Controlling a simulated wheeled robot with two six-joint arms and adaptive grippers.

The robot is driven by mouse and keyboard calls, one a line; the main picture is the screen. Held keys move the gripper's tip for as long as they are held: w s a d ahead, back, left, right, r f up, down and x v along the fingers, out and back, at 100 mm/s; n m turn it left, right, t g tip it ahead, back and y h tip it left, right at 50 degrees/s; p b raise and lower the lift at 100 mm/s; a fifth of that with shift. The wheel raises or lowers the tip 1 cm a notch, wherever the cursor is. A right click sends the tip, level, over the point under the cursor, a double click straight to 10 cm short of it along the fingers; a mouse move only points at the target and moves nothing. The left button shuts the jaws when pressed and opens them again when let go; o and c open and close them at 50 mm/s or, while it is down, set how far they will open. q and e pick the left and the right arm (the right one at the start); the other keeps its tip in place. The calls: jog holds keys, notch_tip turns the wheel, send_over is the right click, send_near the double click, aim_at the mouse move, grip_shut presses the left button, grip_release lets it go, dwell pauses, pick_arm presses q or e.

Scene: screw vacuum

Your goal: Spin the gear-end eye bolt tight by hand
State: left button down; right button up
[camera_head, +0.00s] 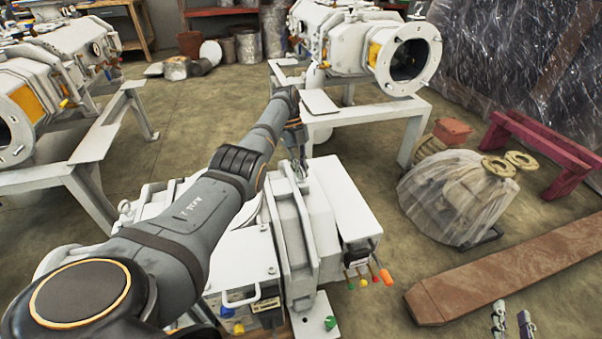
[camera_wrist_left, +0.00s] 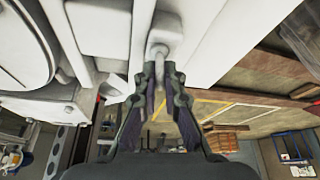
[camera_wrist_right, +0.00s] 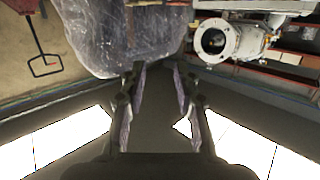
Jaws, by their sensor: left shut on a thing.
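The eye bolt (camera_wrist_left: 158,52) is a pale grey fitting at the top of the left wrist view, on the white machine housing (camera_wrist_left: 215,35). My left gripper (camera_wrist_left: 158,76) is shut on it, one finger at each side. The grasped part is partly hidden between the fingertips. In the head view my left gripper (camera_head: 299,170) points down at the top of the white machine (camera_head: 345,200), and the bolt is too small to make out there. My right gripper (camera_wrist_right: 158,70) is open and empty; its fingertips (camera_head: 511,314) show at the bottom right of the head view, away from the machine.
Coloured knobs (camera_head: 368,280) stick out of the machine's front right. A brown beam (camera_head: 510,265) and a plastic-wrapped part (camera_head: 450,200) lie on the floor to the right. Other white machines on stands (camera_head: 350,112) are behind.

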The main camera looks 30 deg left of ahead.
pick_arm(q)
jog(key=shift+w+m+b, duration=0.1)
jog(key=shift+m+b, duration=0.2)
jog(key=shift+b, duration=0.25)
jog(key=shift+r+m+b, duration=0.15)
jog(key=shift+m+b, duration=0.15)
jog(key=shift+b, duration=0.2)
pick_arm(e)
jog(key=s+r+n+t+y, duration=0.1)
jog(key=s+r+t, duration=0.2)
jog(key=r+t, duration=0.7)
notch_tip(320, 180, up, 11)
jog(key=shift+r, duration=0.15)
jog(key=shift+s+a, duration=0.1)
pick_arm(q)
jog(key=c, duration=1.5)
grip_release()
jog(key=shift+o, duration=0.2)
